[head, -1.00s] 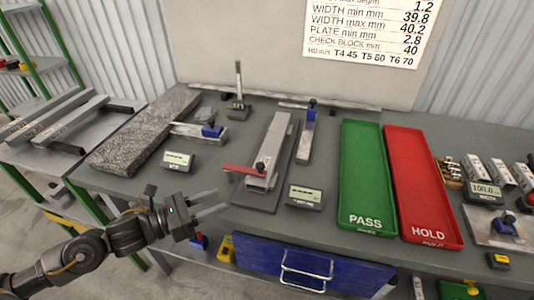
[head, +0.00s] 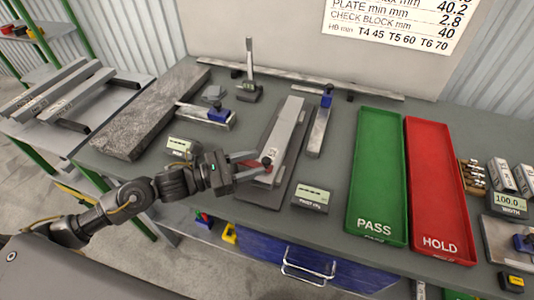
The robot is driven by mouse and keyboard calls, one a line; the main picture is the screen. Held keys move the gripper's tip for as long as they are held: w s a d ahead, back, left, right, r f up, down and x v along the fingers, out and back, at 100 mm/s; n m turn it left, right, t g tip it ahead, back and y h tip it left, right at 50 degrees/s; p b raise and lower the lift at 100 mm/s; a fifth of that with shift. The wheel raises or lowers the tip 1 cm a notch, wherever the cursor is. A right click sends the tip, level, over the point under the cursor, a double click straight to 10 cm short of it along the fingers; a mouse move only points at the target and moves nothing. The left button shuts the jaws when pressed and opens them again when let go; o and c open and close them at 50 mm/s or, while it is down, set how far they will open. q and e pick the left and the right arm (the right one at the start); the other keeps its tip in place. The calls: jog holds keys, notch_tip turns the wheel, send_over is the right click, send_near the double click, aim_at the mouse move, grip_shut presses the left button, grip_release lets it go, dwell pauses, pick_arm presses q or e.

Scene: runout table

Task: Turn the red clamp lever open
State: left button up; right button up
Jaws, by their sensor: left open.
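The red clamp lever (head: 257,167) lies low at the near end of a grey fixture that holds a long pale metal bar (head: 286,132). A dark knob (head: 266,162) sits beside the lever. My left gripper (head: 255,164) is open, its two pale fingers reaching in from the left over the lever, one on the far side and one on the near side. The fingers hide part of the lever. I cannot tell whether they touch it. My right gripper is not in view.
Small display boxes stand left (head: 182,147) and right (head: 312,196) of the fixture. A green PASS tray (head: 376,176) and a red HOLD tray (head: 438,190) lie to the right. A granite slab (head: 150,110) and an upright gauge stand (head: 249,75) are farther back.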

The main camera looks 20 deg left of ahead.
aim_at(266, 160)
pick_arm(q)
jog(key=shift+p+x, duration=0.6)
jog(key=shift+x, duration=1.55)
jog(key=shift+s, duration=0.1)
grip_shut()
